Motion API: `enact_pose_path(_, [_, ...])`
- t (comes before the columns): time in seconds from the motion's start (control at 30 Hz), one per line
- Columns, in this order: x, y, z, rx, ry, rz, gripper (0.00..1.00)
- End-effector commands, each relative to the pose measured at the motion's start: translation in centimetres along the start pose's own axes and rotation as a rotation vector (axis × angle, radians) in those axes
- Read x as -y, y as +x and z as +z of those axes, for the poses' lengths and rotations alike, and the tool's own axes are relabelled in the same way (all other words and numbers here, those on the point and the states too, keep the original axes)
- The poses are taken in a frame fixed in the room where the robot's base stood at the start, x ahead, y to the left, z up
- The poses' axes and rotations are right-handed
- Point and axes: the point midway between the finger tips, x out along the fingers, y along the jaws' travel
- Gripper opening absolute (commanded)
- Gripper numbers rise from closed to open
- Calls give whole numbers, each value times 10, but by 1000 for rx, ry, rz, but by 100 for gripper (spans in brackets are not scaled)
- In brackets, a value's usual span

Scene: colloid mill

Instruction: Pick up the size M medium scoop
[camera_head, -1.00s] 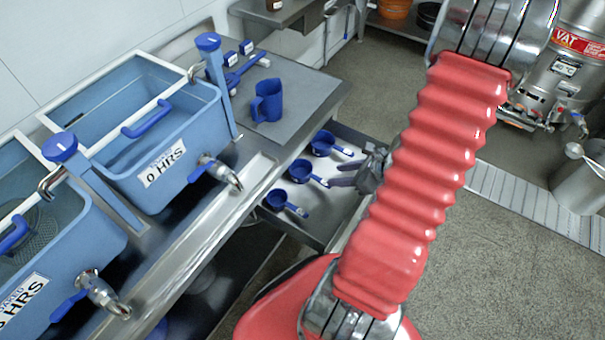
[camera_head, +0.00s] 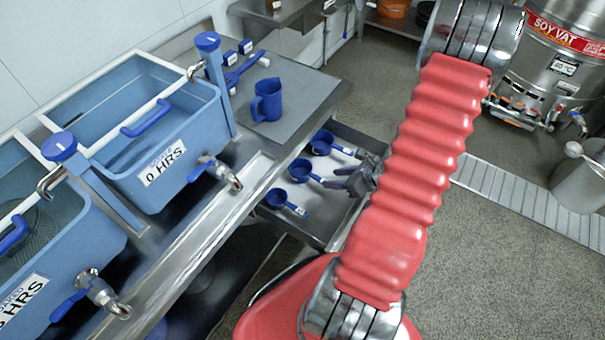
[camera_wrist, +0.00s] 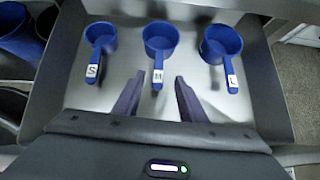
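The medium scoop (camera_wrist: 160,38) is blue with an M label on its handle and lies in an open drawer, between the S scoop (camera_wrist: 101,38) and the L scoop (camera_wrist: 221,42). In the head view it is the middle scoop (camera_head: 300,170). My gripper (camera_wrist: 157,97) is open and empty in the wrist view. Its two dark fingers point at the M scoop, one on each side of the handle's lower end. I cannot tell its height above the handle. In the head view my gripper (camera_head: 343,178) is at the right side of the drawer, near the handle ends.
The drawer (camera_wrist: 262,100) has raised metal walls around the scoops. The counter (camera_head: 310,95) above it holds a blue jug (camera_head: 267,101). Blue soaking tanks (camera_head: 165,150) with taps stand at left. Floor is open at right.

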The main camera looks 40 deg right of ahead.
Motion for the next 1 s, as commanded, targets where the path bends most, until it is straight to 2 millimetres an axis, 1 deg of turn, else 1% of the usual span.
enact_pose_path(0.03, [-1, 8, 0, -1, -1, 4, 38])
enact_pose_path(0.1, [-2, 17, 0, -1, 0, 4, 38])
enact_pose_path(0.2, [-1, 29, 0, -1, -2, 3, 38])
enact_pose_path(0.3, [-1, 36, 0, -1, -1, 2, 38])
enact_pose_path(0.77, [-1, 42, 0, -1, 0, 0, 38])
enact_pose_path(0.87, [-1, 50, 1, -1, -2, 2, 38])
enact_pose_path(1.0, [-3, 70, 3, -1, -1, 3, 38])
